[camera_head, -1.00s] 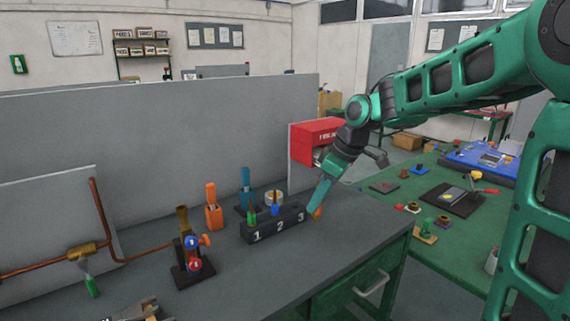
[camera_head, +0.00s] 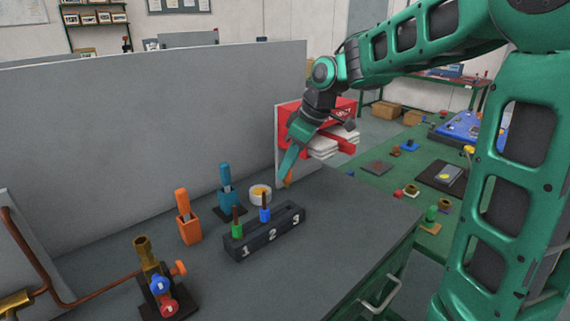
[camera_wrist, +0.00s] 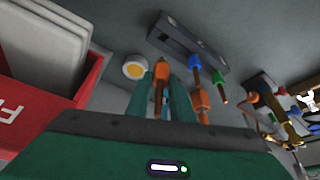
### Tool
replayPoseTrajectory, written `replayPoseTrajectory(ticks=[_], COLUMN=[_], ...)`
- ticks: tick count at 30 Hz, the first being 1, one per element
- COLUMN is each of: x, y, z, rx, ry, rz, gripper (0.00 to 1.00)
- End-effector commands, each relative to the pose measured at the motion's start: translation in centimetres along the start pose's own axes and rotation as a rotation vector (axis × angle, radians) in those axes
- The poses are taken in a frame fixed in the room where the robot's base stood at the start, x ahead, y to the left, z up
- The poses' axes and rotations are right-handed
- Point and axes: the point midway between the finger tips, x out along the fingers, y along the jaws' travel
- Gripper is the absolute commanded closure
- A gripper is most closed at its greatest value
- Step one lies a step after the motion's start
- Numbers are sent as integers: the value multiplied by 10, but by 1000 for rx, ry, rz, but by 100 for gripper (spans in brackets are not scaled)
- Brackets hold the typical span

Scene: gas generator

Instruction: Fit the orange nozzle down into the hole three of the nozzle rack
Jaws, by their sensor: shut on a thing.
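The dark nozzle rack (camera_head: 268,243), marked 1, 2 and 3, stands on the grey bench; it also shows at the top of the wrist view (camera_wrist: 178,35). A green nozzle (camera_head: 237,230) stands in hole one and a blue nozzle (camera_head: 265,214) in hole two. Hole three, at the rack's right end, has no nozzle standing in it. My gripper (camera_head: 287,178) is shut on the orange nozzle (camera_wrist: 160,76), which sits between its teal fingers. In the head view it appears above and behind the hole three end, apart from the rack. Little of the nozzle shows there.
A red box (camera_head: 345,110) is behind my gripper. A brass valve fitting (camera_head: 150,265) is at left. The bench right of the rack is clear.

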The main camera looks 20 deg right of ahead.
Motion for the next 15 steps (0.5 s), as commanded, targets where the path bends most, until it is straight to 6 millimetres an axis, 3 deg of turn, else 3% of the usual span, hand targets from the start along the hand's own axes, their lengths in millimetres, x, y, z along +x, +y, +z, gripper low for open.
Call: replayPoseTrajectory(ticks=[8,15], x=[-5,12], y=[2,3], z=[5,12], rx=[57,61], ry=[0,-2], rz=[25,23], gripper=[100,100])
